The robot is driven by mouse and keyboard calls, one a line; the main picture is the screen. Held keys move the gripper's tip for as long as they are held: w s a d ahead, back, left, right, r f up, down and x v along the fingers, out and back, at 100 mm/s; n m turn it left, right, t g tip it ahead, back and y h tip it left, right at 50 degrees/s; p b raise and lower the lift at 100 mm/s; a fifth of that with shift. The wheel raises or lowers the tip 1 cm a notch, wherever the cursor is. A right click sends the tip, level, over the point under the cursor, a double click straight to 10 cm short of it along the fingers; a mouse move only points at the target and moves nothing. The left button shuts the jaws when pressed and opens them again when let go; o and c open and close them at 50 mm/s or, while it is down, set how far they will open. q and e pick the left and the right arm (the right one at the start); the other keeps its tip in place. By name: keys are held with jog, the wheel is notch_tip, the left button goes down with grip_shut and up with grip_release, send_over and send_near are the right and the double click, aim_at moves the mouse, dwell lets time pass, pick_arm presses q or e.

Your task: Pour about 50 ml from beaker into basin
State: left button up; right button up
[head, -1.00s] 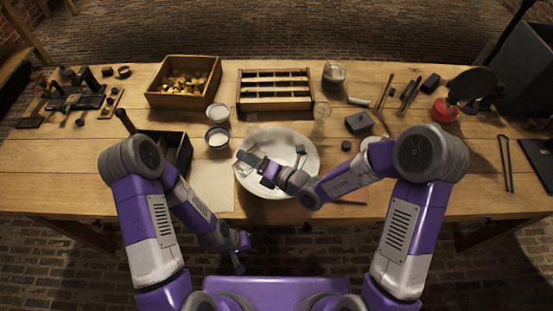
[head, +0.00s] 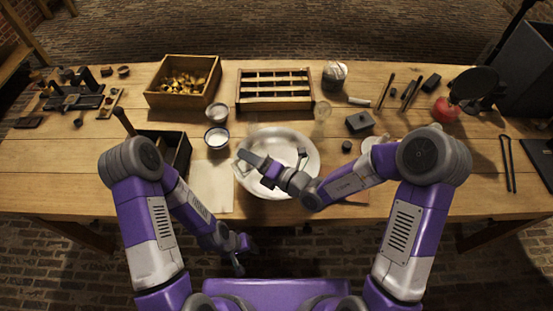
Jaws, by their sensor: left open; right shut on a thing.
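The white basin (head: 300,180) stands on the table at the front middle. My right gripper (head: 248,162) is over its left side, shut on a clear glass beaker (head: 242,170). The beaker is mostly hidden by the gripper, appears tilted, and is near the basin's left rim. I cannot make out its liquid level or any stream. My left gripper (head: 238,264) is open and empty, low in front of the table's front edge, away from the basin.
Two small bowls (head: 217,138) stand left of the basin, with a pale sheet (head: 212,187) in front. A slatted wooden rack (head: 275,90) and a box of brass pieces (head: 184,82) are behind. A clear glass (head: 321,111) and a dark block (head: 360,122) stand to the right.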

jog(key=shift+f+m+b, duration=0.1)
jog(key=shift+m+b, duration=0.2)
dwell(0.5)
jog(key=shift+w+d+f+m+y+p, duration=0.3)
jog(key=shift+w+d+m+y+p, duration=0.1)
jog(key=shift+d+m, duration=0.15)
dwell(1.0)
jog(key=shift+s, duration=0.1)
jog(key=shift+s+a+r+n+b, duration=0.3)
jog(key=shift+s+a+n+b, duration=0.1)
jog(key=shift+a+n+b, duration=0.25)
jog(key=r+n+h+p, duration=0.1)
jog(key=p, duration=0.1)
jog(key=shift+r+p, duration=0.25)
jog(key=shift+p, duration=0.15)
notch_tip(320, 180, down, 2)
jog(key=n+h, duration=0.1)
jog(key=n, duration=0.1)
jog(key=shift+f+n+h, duration=0.15)
jog(key=shift+n+h, duration=0.15)
jog(key=shift+n, duration=0.4)
jog(key=shift+n+h, duration=0.3)
jog(key=shift+r+p, duration=0.3)
